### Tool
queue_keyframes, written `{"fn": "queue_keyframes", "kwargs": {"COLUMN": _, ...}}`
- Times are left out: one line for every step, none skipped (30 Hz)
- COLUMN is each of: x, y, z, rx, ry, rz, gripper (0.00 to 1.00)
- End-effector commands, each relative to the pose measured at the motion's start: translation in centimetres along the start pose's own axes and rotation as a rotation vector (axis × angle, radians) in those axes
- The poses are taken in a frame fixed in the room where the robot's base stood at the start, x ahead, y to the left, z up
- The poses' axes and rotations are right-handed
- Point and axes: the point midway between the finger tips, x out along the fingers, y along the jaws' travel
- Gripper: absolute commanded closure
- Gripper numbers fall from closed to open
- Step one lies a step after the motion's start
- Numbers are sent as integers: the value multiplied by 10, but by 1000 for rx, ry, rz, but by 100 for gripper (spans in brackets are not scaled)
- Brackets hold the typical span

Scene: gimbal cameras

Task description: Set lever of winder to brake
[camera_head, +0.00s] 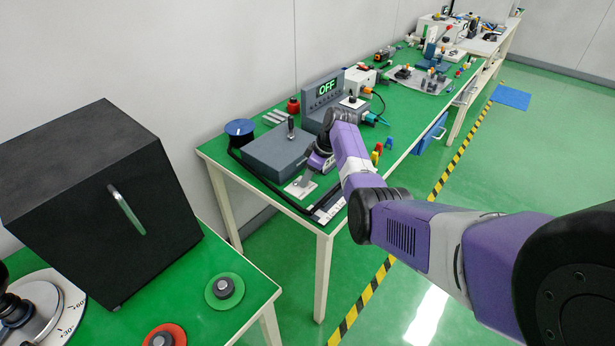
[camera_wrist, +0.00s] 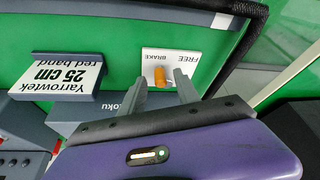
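The winder's lever is a small orange peg (camera_wrist: 160,77) in the wrist view. It stands at a white label plate (camera_wrist: 150,52) with the words FREE and BRAKE, upside down in this view. The peg is nearer the word BRAKE in the picture, but I cannot tell its exact setting. My gripper (camera_wrist: 162,84) is open, one finger on each side of the peg, with gaps visible. I cannot tell how deep the peg lies between the fingers. In the head view my gripper (camera_head: 307,180) points down at the near end of the long table, and the lever cannot be made out.
A sign reading Yarrowtek 25 cm red band (camera_wrist: 68,77) stands beside the label plate. A grey box (camera_head: 275,152) with an upright stick and a blue spool (camera_head: 240,130) are near my gripper. A display reads OFF (camera_head: 327,88).

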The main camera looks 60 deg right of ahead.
Motion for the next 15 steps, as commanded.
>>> {"fn": "queue_keyframes", "kwargs": {"x": 0, "y": 0, "z": 0, "rx": 0, "ry": 0, "rz": 0, "gripper": 62}}
{"fn": "queue_keyframes", "kwargs": {"x": 0, "y": 0, "z": 0, "rx": 0, "ry": 0, "rz": -1, "gripper": 62}}
{"fn": "queue_keyframes", "kwargs": {"x": 0, "y": 0, "z": 0, "rx": 0, "ry": -1, "rz": -1, "gripper": 62}}
{"fn": "queue_keyframes", "kwargs": {"x": 0, "y": 0, "z": 0, "rx": 0, "ry": -1, "rz": -1, "gripper": 62}}
{"fn": "queue_keyframes", "kwargs": {"x": 0, "y": 0, "z": 0, "rx": 1, "ry": -1, "rz": -1, "gripper": 62}}
{"fn": "queue_keyframes", "kwargs": {"x": 0, "y": 0, "z": 0, "rx": 1, "ry": -1, "rz": -1, "gripper": 62}}
{"fn": "queue_keyframes", "kwargs": {"x": 0, "y": 0, "z": 0, "rx": 1, "ry": -1, "rz": -1, "gripper": 62}}
{"fn": "queue_keyframes", "kwargs": {"x": -1, "y": 0, "z": 0, "rx": 1, "ry": -1, "rz": -1, "gripper": 62}}
{"fn": "queue_keyframes", "kwargs": {"x": -2, "y": 0, "z": 0, "rx": 1, "ry": -1, "rz": -1, "gripper": 62}}
{"fn": "queue_keyframes", "kwargs": {"x": -4, "y": 0, "z": 0, "rx": 1, "ry": 0, "rz": 0, "gripper": 62}}
{"fn": "queue_keyframes", "kwargs": {"x": -7, "y": 0, "z": 0, "rx": 1, "ry": 0, "rz": 0, "gripper": 62}}
{"fn": "queue_keyframes", "kwargs": {"x": -11, "y": 1, "z": 0, "rx": 1, "ry": 0, "rz": 1, "gripper": 62}}
{"fn": "queue_keyframes", "kwargs": {"x": -15, "y": 1, "z": 0, "rx": 0, "ry": 1, "rz": 2, "gripper": 62}}
{"fn": "queue_keyframes", "kwargs": {"x": -20, "y": 1, "z": 0, "rx": 0, "ry": 1, "rz": 2, "gripper": 62}}
{"fn": "queue_keyframes", "kwargs": {"x": -26, "y": 1, "z": 0, "rx": 0, "ry": 1, "rz": 3, "gripper": 62}}
